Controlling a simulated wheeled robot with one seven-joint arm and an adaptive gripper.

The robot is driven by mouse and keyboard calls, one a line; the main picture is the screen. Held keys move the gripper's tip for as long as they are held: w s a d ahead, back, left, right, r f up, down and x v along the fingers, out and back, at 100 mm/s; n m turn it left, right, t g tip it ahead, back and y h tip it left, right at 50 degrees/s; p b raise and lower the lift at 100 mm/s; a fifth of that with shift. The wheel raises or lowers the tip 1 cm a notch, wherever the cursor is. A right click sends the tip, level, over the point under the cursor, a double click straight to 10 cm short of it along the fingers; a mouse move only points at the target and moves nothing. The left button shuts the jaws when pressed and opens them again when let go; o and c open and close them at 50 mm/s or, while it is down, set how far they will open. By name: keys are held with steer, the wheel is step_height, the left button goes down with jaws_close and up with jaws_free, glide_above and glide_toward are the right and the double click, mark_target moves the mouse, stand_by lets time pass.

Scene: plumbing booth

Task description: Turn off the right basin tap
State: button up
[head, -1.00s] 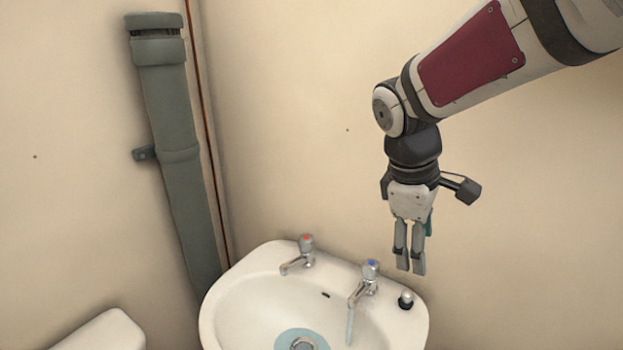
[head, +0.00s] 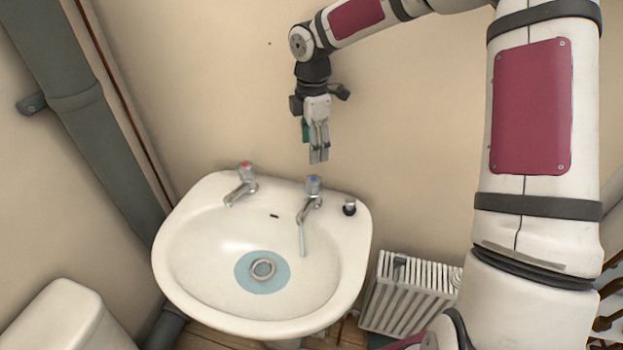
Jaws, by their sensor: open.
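The right basin tap (head: 312,197) has a blue-marked top and stands on the back rim of the white basin (head: 190,270). A thin stream of water (head: 302,240) runs from its spout into the bowl. The left tap (head: 243,185) has a red mark, and no water shows under it. My gripper (head: 319,161) points down just above the blue-marked tap, apart from it. It holds nothing. Its two fingers look close together from this angle, but they are open.
A dark plug or stopper (head: 349,207) sits on the rim right of the right tap. Pale water lies around the drain (head: 263,269). A white radiator (head: 408,297) stands right of the basin, a white cistern (head: 67,318) at lower left, and a grey pipe (head: 80,110) along the left wall.

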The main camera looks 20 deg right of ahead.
mark_target(312, 179)
step_height(312, 179, down, 12)
steer(key=shift+f+p, duration=0.1)
steer(key=shift+p, duration=0.2)
steer(key=c, duration=1.2)
